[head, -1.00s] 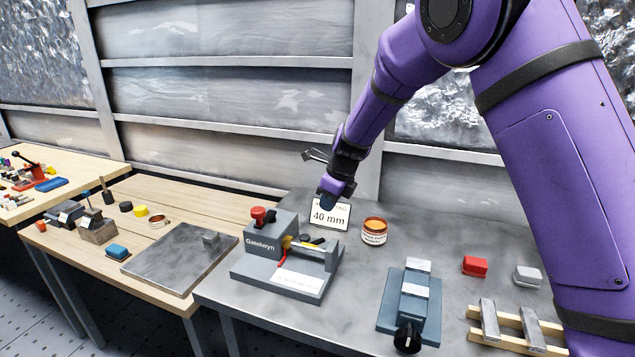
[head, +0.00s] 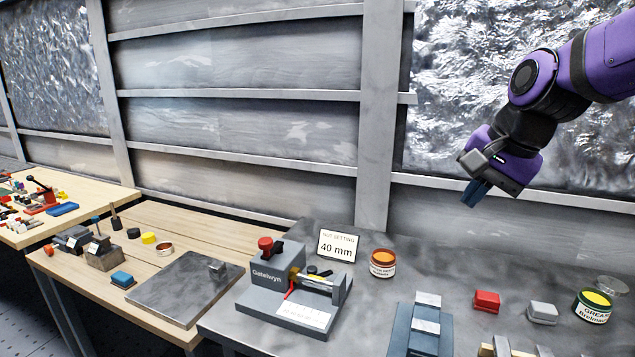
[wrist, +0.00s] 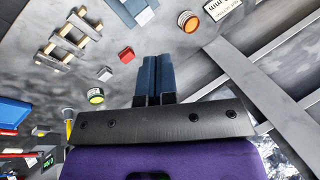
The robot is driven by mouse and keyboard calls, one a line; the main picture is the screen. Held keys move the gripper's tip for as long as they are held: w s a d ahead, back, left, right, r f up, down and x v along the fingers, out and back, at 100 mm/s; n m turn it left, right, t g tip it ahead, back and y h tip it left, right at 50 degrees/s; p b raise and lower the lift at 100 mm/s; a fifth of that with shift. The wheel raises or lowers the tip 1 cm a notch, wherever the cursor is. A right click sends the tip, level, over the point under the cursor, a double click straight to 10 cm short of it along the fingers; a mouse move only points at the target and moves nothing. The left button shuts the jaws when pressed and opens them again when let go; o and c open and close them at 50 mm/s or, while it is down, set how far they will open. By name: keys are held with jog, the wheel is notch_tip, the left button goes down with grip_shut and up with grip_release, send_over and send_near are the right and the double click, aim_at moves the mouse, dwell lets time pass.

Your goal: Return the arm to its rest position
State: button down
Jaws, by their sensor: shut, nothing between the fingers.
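My gripper (head: 475,192) is raised at the upper right of the head view, in front of the wall and well above the grey bench. Its blue fingers (wrist: 153,78) lie side by side in the wrist view, shut with nothing between them. My purple arm reaches in from the right edge, folded up and clear of the things on the bench.
The grey bench (head: 385,295) holds a Gatelwyn fixture (head: 290,290), a 40 mm sign (head: 337,246), an orange-topped jar (head: 383,263), a blue-grey fixture (head: 422,325), red (head: 486,300) and grey (head: 542,312) blocks and a grease tin (head: 593,305). A wooden table (head: 190,226) stands left.

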jog(key=s+d+n+h, duration=0.1)
jog(key=s+d+n, duration=0.2)
jog(key=s, duration=0.5)
jog(key=s+d+n+t+h, duration=0.1)
jog(key=s+d+n, duration=0.2)
jog(key=s+n, duration=0.2)
jog(key=s, duration=0.3)
jog(key=shift+s+f+h, duration=0.25)
jog(key=shift+f+h, duration=0.05)
jog(key=shift+f, duration=0.05)
